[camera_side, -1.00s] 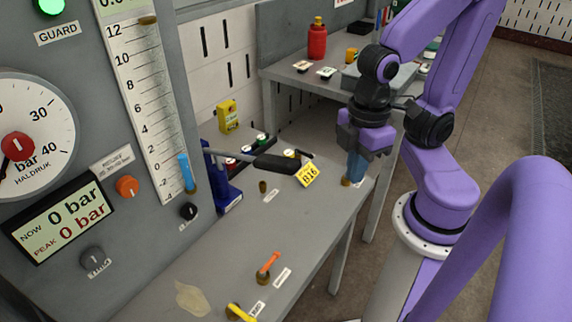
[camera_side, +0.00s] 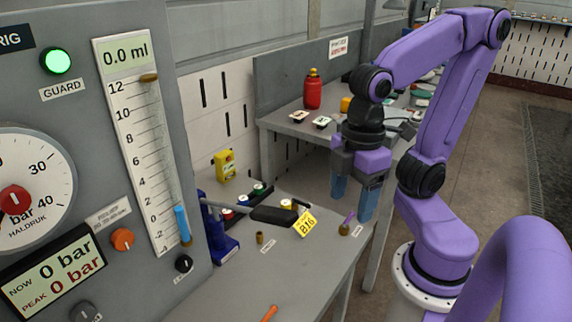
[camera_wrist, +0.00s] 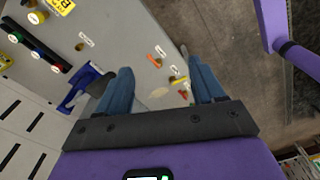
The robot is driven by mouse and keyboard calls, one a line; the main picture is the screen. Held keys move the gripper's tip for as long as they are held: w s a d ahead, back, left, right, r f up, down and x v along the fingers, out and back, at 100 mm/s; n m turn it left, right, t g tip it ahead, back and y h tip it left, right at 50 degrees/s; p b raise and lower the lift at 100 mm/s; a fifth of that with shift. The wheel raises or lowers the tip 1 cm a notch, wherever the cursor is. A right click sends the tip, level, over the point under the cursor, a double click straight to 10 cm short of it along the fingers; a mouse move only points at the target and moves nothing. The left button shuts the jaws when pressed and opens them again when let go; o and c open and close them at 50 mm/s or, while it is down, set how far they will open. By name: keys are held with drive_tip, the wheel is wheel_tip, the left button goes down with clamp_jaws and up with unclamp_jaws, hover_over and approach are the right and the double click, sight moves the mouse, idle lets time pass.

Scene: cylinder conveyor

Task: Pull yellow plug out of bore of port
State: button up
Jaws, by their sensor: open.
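In the wrist view a small yellow plug (camera_wrist: 178,78) shows beside the bench edge, between my fingers in the picture and far beyond them. Its port is too small to make out. The yellow plug is out of the side view now. A purple plug (camera_side: 349,217) stands in a brass port (camera_side: 344,230) at the right bench edge. An orange plug (camera_side: 270,312) shows at the bottom of the side view and also in the wrist view (camera_wrist: 155,62). My gripper (camera_side: 352,209) is open and empty, its blue fingers close to the purple plug; they also show in the wrist view (camera_wrist: 160,66).
The gauge panel stands left. A back table holds a red bottle (camera_side: 312,92).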

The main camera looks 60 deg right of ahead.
drive_tip(key=w+r+n, duration=0.1)
drive_tip(key=w+n, duration=0.1)
drive_tip(key=w, duration=0.8)
drive_tip(key=n, duration=0.6)
hover_over(286, 202)
wheel_tip(286, 202, down, 14)
wheel_tip(286, 202, down, 18)
drive_tip(key=shift+w+f, duration=0.1)
drive_tip(key=shift+c, duration=0.3)
clamp_jaws()
